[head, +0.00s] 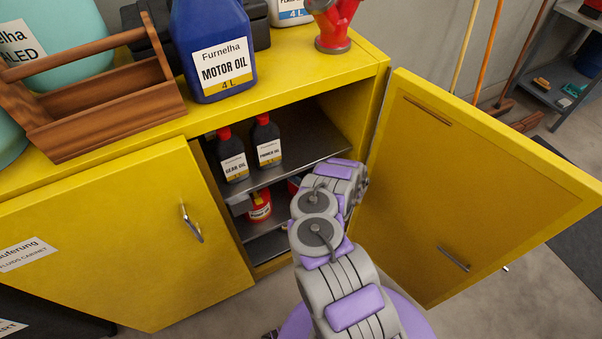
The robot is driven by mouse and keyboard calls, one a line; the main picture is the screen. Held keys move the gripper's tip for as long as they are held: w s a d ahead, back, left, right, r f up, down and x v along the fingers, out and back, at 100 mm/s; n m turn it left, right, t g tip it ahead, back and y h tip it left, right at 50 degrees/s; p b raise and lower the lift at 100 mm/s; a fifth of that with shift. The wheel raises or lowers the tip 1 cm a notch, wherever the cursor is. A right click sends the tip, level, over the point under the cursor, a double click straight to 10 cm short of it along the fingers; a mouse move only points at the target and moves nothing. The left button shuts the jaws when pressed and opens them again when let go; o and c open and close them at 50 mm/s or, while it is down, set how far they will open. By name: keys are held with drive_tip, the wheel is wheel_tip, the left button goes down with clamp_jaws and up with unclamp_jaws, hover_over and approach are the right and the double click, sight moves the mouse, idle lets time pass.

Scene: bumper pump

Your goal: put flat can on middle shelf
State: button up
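A red can with a yellow-and-white label (259,206) stands inside the open yellow cabinet, below the shelf with the bottles. A small red and blue thing (294,186) shows beside it, mostly hidden behind my arm. I cannot tell whether either is the flat can. The upper inner shelf (312,156) is dark metal and holds two dark bottles. A lower grey shelf (268,246) shows partly beneath the red can. My arm reaches up to the cabinet opening, its end in front of the right part of the shelves. My gripper's fingers cannot be made out, nor whether they hold anything.
A wooden toolbox (110,100) and blue motor oil jug (212,50) stand on top.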

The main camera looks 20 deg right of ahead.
drive_tip(key=shift+o, duration=1.4)
drive_tip(key=shift+a, duration=0.5)
drive_tip(key=shift+d+r, duration=0.1)
drive_tip(key=shift+s+d+r, duration=0.1)
drive_tip(key=shift+s+d, duration=0.1)
drive_tip(key=shift+s, duration=0.05)
drive_tip(key=s+d+p, duration=0.3)
drive_tip(key=s+d, duration=0.2)
drive_tip(key=s, duration=0.6)
drive_tip(key=shift+s+d, duration=0.2)
drive_tip(key=shift+s, duration=0.05)
